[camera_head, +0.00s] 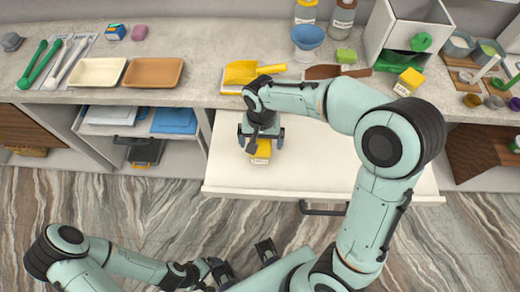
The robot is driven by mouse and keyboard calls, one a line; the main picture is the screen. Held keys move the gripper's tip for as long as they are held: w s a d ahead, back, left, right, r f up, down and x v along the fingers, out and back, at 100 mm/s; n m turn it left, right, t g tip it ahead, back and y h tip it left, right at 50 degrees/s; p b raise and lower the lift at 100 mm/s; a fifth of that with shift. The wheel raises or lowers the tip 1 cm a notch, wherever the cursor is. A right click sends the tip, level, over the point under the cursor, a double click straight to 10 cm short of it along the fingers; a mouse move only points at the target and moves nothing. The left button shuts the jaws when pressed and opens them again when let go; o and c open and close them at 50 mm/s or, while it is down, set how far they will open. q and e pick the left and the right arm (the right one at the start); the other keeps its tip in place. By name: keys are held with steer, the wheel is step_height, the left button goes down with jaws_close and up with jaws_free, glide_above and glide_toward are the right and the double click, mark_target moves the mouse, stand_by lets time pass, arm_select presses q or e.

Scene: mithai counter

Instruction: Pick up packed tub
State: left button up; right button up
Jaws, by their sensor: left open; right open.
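A small yellow-and-white item (261,151), possibly the packed tub, sits in the open white drawer, near its left side. My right gripper (261,138) is open directly above it, pointing down, and hides part of it. I cannot tell whether the fingers touch it. My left gripper (246,263) is open and empty at the bottom of the view, in front of the drawer and well away from the item. No other thing in view is clearly a packed tub.
The pulled-out drawer (330,178) is otherwise bare where visible. Open shelves lie to the left.

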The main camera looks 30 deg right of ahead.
mark_target(260, 147)
steer(key=f, duration=0.5)
steer(key=shift+s+a+f, duration=0.1)
steer(key=shift+a+f, duration=0.05)
steer(key=shift+a, duration=0.05)
steer(key=c, duration=1.1)
